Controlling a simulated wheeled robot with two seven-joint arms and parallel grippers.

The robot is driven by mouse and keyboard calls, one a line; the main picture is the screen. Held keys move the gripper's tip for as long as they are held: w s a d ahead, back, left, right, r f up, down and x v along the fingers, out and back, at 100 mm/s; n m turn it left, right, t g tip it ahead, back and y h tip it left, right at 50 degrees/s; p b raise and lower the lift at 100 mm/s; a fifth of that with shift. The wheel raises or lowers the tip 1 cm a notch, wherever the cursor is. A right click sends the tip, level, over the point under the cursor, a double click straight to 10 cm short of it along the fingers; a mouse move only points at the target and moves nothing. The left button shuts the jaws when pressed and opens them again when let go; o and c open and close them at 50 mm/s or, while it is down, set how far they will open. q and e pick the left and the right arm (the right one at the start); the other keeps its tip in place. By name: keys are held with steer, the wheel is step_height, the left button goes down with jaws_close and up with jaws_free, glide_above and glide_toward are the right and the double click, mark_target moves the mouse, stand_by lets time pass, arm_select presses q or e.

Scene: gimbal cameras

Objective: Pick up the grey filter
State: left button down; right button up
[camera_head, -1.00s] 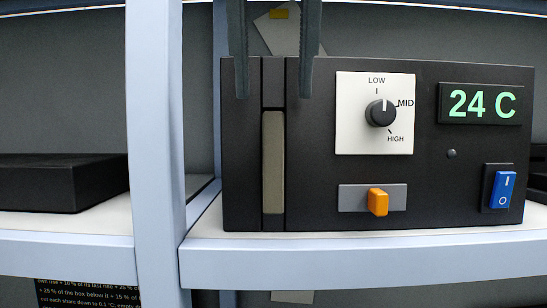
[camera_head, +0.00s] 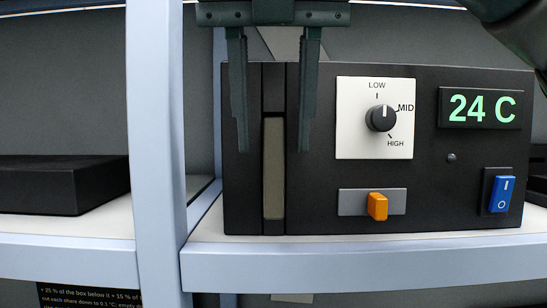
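The grey filter (camera_head: 273,170) is a narrow upright strip set in a slot at the left of the black device's (camera_head: 430,210) front. My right gripper (camera_head: 272,150) comes down from the top of the view. Its two fingers are spread, one to each side of the slot, and the tips reach down beside the filter's upper part. Nothing shows between the fingers but the device front and the filter's top. Whether the fingers touch the device cannot be told. My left gripper is not in view.
The device has a dial (camera_head: 381,117), a display reading 24 C (camera_head: 481,108), an orange slider (camera_head: 377,206) and a blue switch (camera_head: 502,194). It stands on a white shelf (camera_head: 350,260). A pale post (camera_head: 158,150) rises at the left; a black box (camera_head: 60,185) lies beyond it.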

mark_target(274, 163)
steer(key=shift+s+p+x, duration=0.2)
steer(key=shift+p+x, duration=0.95)
steer(key=shift+x, duration=1.3)
steer(key=shift+s, duration=0.1)
jaws_close()
